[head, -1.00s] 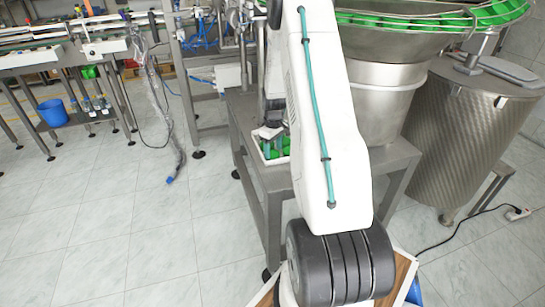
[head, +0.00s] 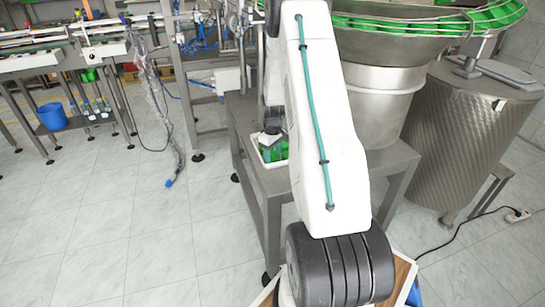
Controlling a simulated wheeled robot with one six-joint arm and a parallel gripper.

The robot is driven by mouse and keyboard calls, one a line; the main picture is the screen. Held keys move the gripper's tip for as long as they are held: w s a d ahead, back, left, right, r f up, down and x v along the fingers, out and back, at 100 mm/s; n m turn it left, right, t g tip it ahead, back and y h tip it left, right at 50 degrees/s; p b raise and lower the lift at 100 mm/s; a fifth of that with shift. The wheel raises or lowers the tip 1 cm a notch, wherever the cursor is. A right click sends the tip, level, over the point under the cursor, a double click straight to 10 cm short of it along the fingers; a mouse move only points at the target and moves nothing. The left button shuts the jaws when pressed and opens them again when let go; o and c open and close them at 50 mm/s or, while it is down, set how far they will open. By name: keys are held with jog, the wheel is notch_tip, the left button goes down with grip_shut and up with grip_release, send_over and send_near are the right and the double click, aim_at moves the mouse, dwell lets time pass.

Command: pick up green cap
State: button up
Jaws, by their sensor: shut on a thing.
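Green caps (head: 279,152) lie in a small white tray (head: 264,164) on the grey metal stand, in the middle of the head view. My gripper (head: 268,146) is at the tray, low over its left part, among the caps. It is shut on a green cap, but the fingertips are small and partly lost against the green, so the held cap cannot be told clearly from the others. My white arm hides the right part of the tray.
The grey metal stand (head: 266,182) carries a steel feeder bowl (head: 385,50) with green caps on its track. A blue bucket (head: 52,115) sits on a shelf at left. The tiled floor at left is mostly clear.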

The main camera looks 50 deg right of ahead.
notch_tip(320, 180, up, 3)
jog(key=shift+f, duration=0.15)
jog(key=s+a, duration=0.1)
jog(key=s, duration=0.4)
jog(key=s+a, duration=0.1)
jog(key=s, duration=0.4)
jog(key=s+a+r, duration=0.1)
jog(key=s+a, duration=0.1)
jog(key=s, duration=0.3)
jog(key=shift+s+r, duration=0.1)
jog(key=shift+s, duration=0.15)
jog(key=shift+a, duration=0.1)
